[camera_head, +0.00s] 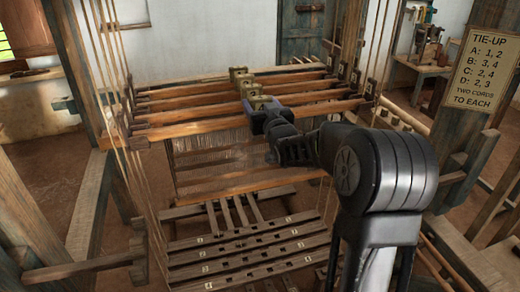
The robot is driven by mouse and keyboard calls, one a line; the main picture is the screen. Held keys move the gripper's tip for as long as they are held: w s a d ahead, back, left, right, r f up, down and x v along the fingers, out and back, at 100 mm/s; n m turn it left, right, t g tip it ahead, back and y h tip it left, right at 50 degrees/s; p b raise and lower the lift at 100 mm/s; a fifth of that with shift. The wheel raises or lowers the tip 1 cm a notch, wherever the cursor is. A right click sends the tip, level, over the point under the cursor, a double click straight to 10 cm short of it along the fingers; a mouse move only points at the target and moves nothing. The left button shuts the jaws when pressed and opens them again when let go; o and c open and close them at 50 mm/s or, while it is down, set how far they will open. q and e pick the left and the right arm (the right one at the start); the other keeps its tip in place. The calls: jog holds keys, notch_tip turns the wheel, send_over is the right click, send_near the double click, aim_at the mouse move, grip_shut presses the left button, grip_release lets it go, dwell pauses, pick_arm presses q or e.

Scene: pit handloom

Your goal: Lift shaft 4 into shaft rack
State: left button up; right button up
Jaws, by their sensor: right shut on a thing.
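Several wooden shafts lie side by side across the loom, each with a brass-coloured block at its middle. The nearest shaft (190,127) has heddles (205,145) hanging below it. My right gripper (262,111) comes in from the lower right and is shut at the middle of this nearest shaft, by its brass block (259,101). The jaws hide the exact grip. I cannot read a number on the shafts, so I cannot tell which is shaft 4. I cannot tell for sure which part is the shaft rack. My left gripper is out of view.
Numbered wooden bars (245,244) lie low in the loom. Cords (110,60) hang at the left and cords also hang at the right of the shafts. Thick posts (70,60) flank the loom. A tie-up sign (481,70) stands at the right.

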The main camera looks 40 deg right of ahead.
grip_shut()
jog(key=shift+r, duration=0.1)
jog(key=shift+r, duration=0.1)
dwell(0.5)
